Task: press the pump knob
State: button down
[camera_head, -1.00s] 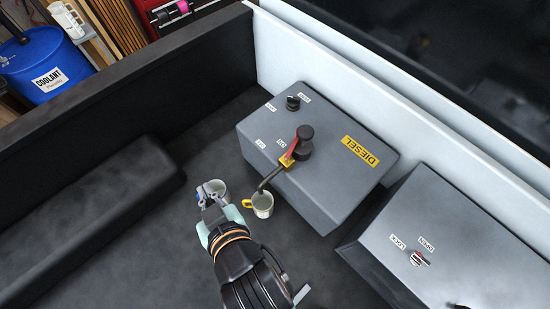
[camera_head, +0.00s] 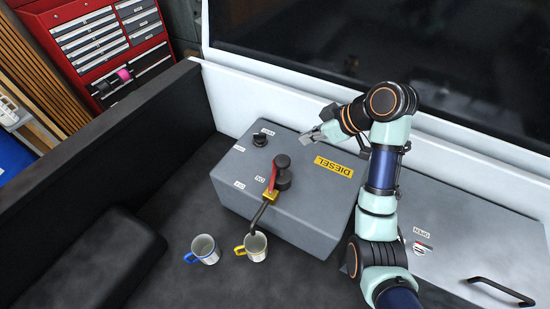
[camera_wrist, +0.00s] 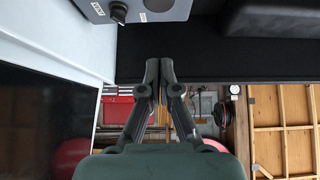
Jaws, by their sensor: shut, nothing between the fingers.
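The grey diesel tank (camera_head: 300,195) stands in the truck bed, with a yellow DIESEL label on top.
A spout (camera_head: 257,218) bends down from the tank at a yellow-handled mug (camera_head: 257,248). A blue-handled mug (camera_head: 205,250) stands to its left. A second grey box (camera_head: 470,255) with a handle is at the right. The white bed wall (camera_head: 225,90) rises behind.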

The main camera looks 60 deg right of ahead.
jog(key=b, duration=0.3)
send_over(286, 167)
jog(key=w+d, duration=0.1)
notch_tip(286, 167, down, 8)
jog(key=shift+w+d+r, duration=0.1)
jog(key=shift+w+d, duration=0.05)
jog(key=f, duration=0.2)
jog(key=shift+s+f, duration=0.25)
jog(key=shift+f, duration=0.1)
jog(key=shift+f+p, duration=0.3)
jog(key=shift+f, duration=0.3)
notch_tip(286, 167, down, 6)
jog(key=shift+r+b, duration=0.1)
jog(key=shift+b, duration=1)
